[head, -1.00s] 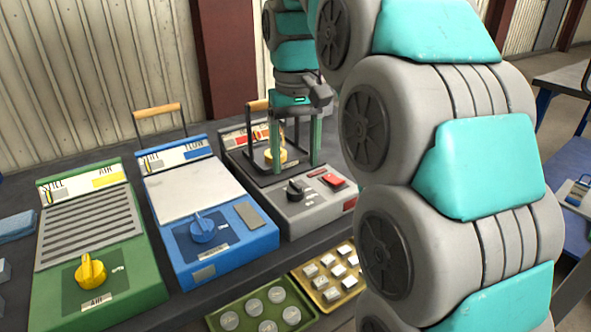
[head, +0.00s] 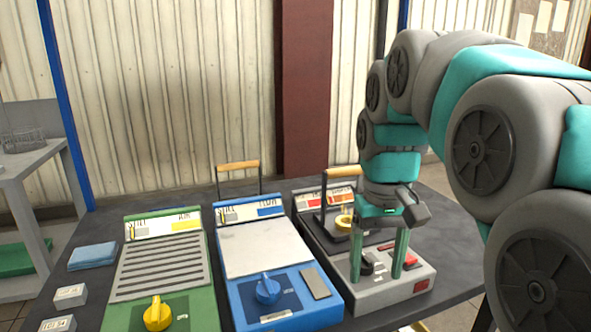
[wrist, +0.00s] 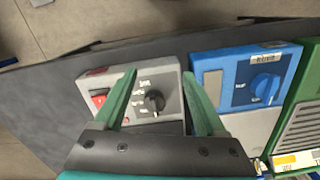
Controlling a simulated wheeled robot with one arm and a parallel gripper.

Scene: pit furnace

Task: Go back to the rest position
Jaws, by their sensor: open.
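My gripper (head: 381,262) is open, with two green fingers pointing down over the front panel of the grey unit (head: 345,292). Nothing is between the fingers. In the wrist view my gripper (wrist: 165,85) shows its fingers spread on either side of the black knob (wrist: 154,101), which looks apart from them. The red switch (wrist: 100,97) lies left of the left finger there. A yellow round piece (head: 344,220) sits behind the gripper on the grey unit, partly hidden. My arm reaches in from the right of the head view.
A blue unit (head: 268,262) with a blue knob and a green unit (head: 160,262) with a yellow knob stand to the left. A blue block (head: 92,256) and small pale blocks (head: 70,296) lie at the table's left. A shelf (head: 30,165) stands at the far left.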

